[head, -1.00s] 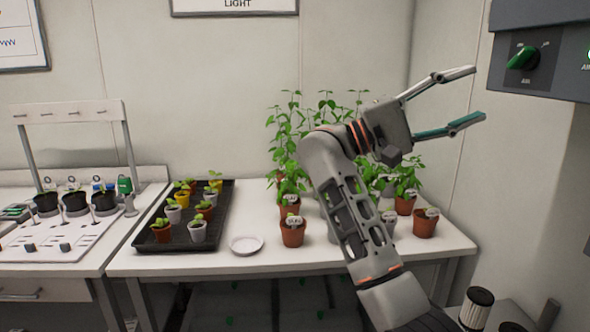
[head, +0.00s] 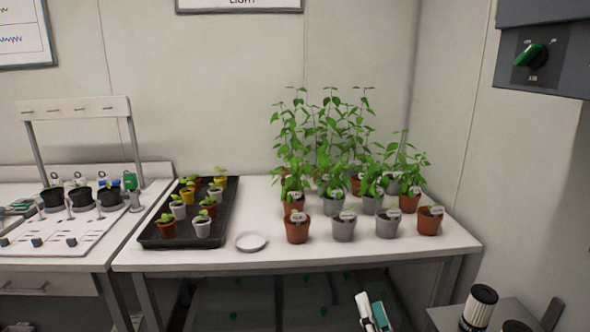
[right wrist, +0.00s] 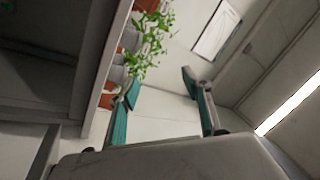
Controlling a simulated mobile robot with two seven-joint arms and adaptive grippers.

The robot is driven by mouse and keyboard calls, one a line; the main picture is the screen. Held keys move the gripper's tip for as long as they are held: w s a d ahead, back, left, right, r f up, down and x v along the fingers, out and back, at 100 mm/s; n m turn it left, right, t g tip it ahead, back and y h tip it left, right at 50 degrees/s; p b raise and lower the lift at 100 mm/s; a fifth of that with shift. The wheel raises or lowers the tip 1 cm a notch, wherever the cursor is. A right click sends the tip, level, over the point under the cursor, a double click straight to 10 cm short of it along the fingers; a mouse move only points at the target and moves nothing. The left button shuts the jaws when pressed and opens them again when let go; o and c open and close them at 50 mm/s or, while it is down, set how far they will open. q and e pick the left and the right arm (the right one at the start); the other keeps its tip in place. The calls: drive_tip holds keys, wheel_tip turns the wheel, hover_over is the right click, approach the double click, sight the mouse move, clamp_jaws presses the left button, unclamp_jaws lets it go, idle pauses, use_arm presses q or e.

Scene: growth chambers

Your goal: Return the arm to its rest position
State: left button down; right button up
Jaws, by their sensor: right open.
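My right gripper (head: 374,312) shows at the bottom of the head view, low in front of the bench, with only its fingers in the picture. In the right wrist view its two green-padded fingers (right wrist: 160,108) stand wide apart with nothing between them. The rest of my right arm is below the head view. My left gripper is in neither view.
A white bench (head: 330,252) carries potted plants (head: 297,228), a black seedling tray (head: 150,237) and a white saucer (head: 251,241). A grey control box with a green knob (head: 531,56) hangs at upper right. A small side table (head: 450,318) stands at lower right.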

drive_tip(key=s+d+f+n+g, duration=0.2)
drive_tip(key=s+f+n+g, duration=0.9)
drive_tip(key=s+f, duration=1.3)
wheel_tip(320, 180, down, 3)
drive_tip(key=shift+s+d+f+n, duration=0.1)
drive_tip(key=shift+s+d+n, duration=0.25)
drive_tip(key=shift+n, duration=0.45)
